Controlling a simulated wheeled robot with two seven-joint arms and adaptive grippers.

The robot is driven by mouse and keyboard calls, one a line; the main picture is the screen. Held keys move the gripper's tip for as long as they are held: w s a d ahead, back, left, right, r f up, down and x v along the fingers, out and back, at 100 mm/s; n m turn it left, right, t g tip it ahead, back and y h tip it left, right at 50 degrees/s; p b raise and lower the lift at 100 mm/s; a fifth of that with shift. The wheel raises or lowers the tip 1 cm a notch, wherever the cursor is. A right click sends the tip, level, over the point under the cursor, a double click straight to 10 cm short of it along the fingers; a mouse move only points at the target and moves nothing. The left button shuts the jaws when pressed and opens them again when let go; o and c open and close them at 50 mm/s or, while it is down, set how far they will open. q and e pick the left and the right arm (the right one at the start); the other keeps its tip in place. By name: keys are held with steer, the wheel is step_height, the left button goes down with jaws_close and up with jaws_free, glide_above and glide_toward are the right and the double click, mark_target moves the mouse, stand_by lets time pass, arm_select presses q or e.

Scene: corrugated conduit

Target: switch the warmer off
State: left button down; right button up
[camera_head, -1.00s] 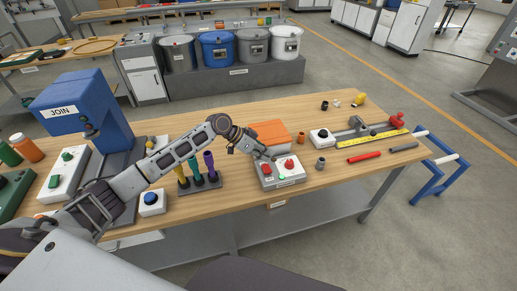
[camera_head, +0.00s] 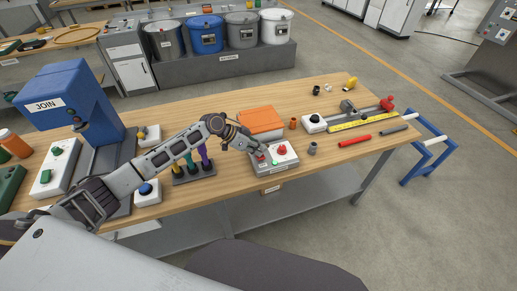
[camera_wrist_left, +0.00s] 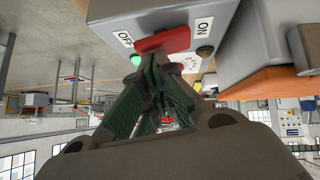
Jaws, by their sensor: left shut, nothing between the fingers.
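A grey control box (camera_head: 277,167) with a pale top stands near the front edge of the bench. In the left wrist view it carries a red rocker switch (camera_wrist_left: 165,40) between an OFF label (camera_wrist_left: 125,38) and an ON label (camera_wrist_left: 204,25). A lit green lamp (camera_wrist_left: 136,60) is beside the OFF end; it also shows in the head view (camera_head: 275,163). My left gripper (camera_head: 259,153) is shut and empty, its fingertips right at the rocker. I cannot tell whether they touch. My right gripper is out of view.
An orange-topped box (camera_head: 262,121) stands just behind the control box.

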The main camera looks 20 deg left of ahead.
arm_select(q)
steer(key=shift+s+d+f+m+t+y, duration=0.2)
steer(key=shift+s+f+m+t+y, duration=0.1)
steer(key=shift+s, duration=0.05)
steer(key=shift+w+a+f, duration=0.1)
steer(key=shift+w+a, duration=0.05)
steer(key=shift+w+a+b, duration=0.35)
steer(key=shift+w+a, duration=0.05)
steer(key=shift+w, duration=0.05)
steer(key=shift+f, duration=0.1)
stand_by(0.4)
